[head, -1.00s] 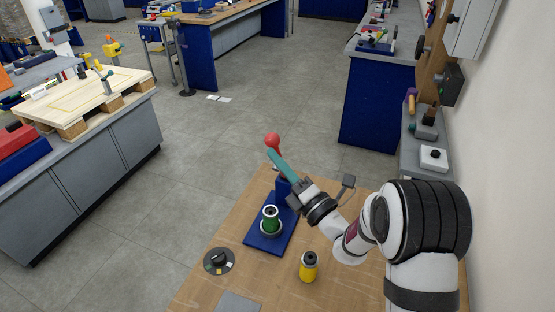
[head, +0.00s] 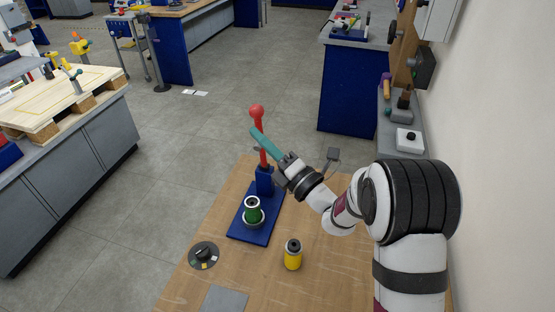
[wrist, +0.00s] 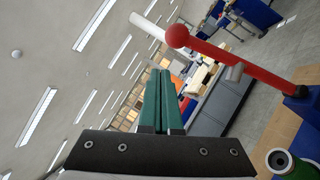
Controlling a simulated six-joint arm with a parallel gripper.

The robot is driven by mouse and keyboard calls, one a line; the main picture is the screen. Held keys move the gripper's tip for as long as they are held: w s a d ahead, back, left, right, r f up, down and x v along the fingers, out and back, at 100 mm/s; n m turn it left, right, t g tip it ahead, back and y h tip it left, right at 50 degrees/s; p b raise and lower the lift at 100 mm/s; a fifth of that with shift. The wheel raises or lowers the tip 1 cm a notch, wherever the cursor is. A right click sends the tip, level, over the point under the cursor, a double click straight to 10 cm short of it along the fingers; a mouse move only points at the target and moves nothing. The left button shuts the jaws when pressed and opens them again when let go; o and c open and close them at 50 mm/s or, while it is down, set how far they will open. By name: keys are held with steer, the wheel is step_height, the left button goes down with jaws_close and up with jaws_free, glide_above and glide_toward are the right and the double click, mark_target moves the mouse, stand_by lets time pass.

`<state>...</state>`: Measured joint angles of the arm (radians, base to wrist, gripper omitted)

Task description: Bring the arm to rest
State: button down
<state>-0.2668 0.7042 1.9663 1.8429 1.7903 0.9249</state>
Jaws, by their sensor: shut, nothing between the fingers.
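My gripper (head: 253,131) is shut and empty, with its teal fingers together, in the air above the far part of the wooden bench (head: 325,265). In the wrist view the shut fingers (wrist: 160,72) point up and away. A red lever with a ball knob (head: 257,110) stands nearly upright from a blue press (head: 264,181). In the head view the fingers cross in front of the lever. The wrist view shows the lever (wrist: 230,60) to the right of the fingers, apart from them.
A green cylinder (head: 252,213) stands on the blue base plate of the press. A yellow cylinder with a dark top (head: 293,258) and a round black dial (head: 203,255) stand on the bench in front. A grey plate (head: 224,299) lies at the near edge. A wall (head: 475,150) is at right.

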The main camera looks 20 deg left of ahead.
steer(key=s+r+v, duration=0.1)
steer(key=v, duration=0.9)
steer(key=s+a+r+n+g, duration=0.3)
steer(key=s+r+n+g, duration=0.1)
steer(key=s+n+g, duration=0.5)
steer(key=s+d+f+n+g+h, duration=0.2)
steer(key=s+n+g+h, duration=0.1)
steer(key=s+n, duration=0.45)
steer(key=s+d+f+n+g+h, duration=0.2)
steer(key=s+n+h, duration=0.2)
steer(key=s+n, duration=0.3)
steer(key=s+d+f+n+t+h, duration=0.1)
steer(key=d+f+n+h, duration=0.1)
steer(key=d, duration=0.3)
steer(key=s+d+f+n+t+h, duration=0.1)
steer(key=s+d+n+h, duration=0.1)
steer(key=d+n+h, duration=0.1)
steer(key=s+d+f+n+t+h, duration=0.1)
steer(key=d+f+n+h, duration=0.1)
steer(key=d, duration=0.6)
steer(key=shift+s+f+n+h, duration=0.3)
steer(key=shift+n+h, duration=0.45)
steer(key=shift+h, duration=0.35)
